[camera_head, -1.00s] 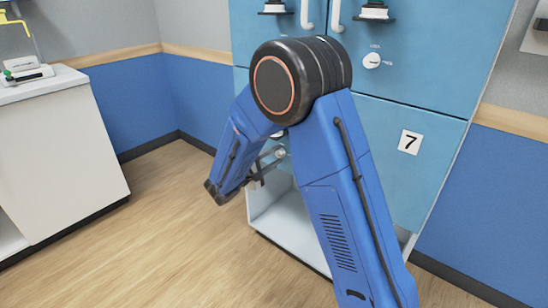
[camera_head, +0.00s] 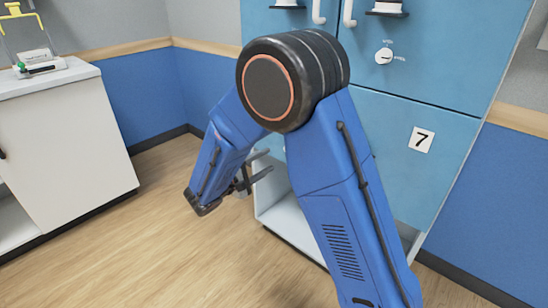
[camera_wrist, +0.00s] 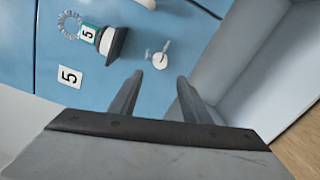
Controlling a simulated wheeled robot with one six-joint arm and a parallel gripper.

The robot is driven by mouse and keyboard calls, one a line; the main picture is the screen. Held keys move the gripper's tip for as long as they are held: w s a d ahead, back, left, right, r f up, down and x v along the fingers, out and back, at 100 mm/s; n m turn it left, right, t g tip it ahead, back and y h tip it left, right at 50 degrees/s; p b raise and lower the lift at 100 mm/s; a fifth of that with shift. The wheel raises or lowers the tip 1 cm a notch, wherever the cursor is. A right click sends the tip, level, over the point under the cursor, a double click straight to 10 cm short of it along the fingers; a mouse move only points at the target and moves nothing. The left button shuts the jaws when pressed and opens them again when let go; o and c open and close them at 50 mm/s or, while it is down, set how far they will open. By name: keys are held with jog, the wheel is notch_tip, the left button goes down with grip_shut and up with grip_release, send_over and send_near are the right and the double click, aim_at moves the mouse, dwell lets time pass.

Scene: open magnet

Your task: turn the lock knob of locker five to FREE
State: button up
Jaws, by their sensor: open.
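In the wrist view, locker five is a light blue door with a white number-five plate (camera_wrist: 69,76). Its white round lock knob (camera_wrist: 160,60) has a narrow pointer and small markings beside it, too small to read. My gripper (camera_wrist: 160,83) is open and empty, its two dark fingers pointing towards the door with the knob between and beyond their tips, apparently not touching. Locker five's knob is hidden by my arm there.
An open white compartment (camera_wrist: 262,75) lies to the right. In the head view another knob (camera_head: 384,57) and a number-seven plate (camera_head: 421,139) show; a white counter (camera_head: 65,150) stands left.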

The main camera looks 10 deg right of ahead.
jog(key=v, duration=0.7)
jog(key=shift+a, duration=0.2)
jog(key=shift+s, duration=0.1)
jog(key=s+d+r+m+g+y, duration=0.2)
jog(key=s+d+m+g, duration=0.15)
jog(key=s+d, duration=0.5)
jog(key=s+d+r+m+g+y, duration=0.2)
jog(key=s+d+g, duration=0.3)
jog(key=d, duration=0.7)
jog(key=s+r+m+t+y, duration=0.1)
jog(key=s+y, duration=0.4)
jog(key=s, duration=0.5)
jog(key=s+r+m+t+y, duration=0.1)
jog(key=s+m+y, duration=0.3)
jog(key=s, duration=0.6)
jog(key=shift+d+t+y, duration=0.45)
jog(key=shift+y, duration=0.15)
jog(key=shift+c, duration=0.3)
